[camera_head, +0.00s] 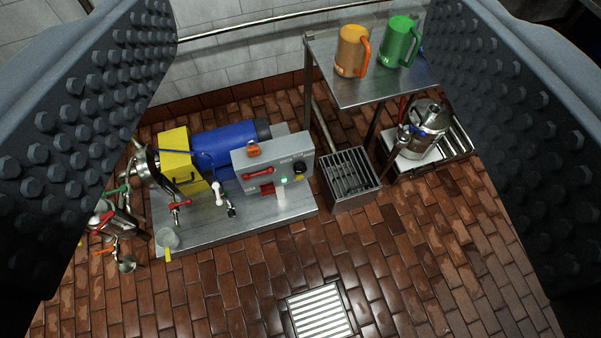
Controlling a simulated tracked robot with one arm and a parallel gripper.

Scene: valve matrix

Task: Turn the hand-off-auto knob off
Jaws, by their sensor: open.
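A grey control box (273,162) stands on the steel base plate of a pump set, near the picture's middle. A black knob (299,167) sits at the right of its sloped face, with a yellow part (299,177) just below it. It looks like the hand-off-auto knob, but its labels and pointer are too small to read. A green lamp (284,180), a red handle (259,174) and an orange-red part (253,150) are also on the box. My gripper (303,110) is open and empty, its studded jaws at both sides, well away from the box.
A blue motor (231,138) and yellow guard (181,158) stand behind and left of the box. A steel table (372,88) with orange (352,50) and green (400,42) jugs is at upper right. A grated bin (350,175) stands right of the box. The brick floor in front is mostly clear.

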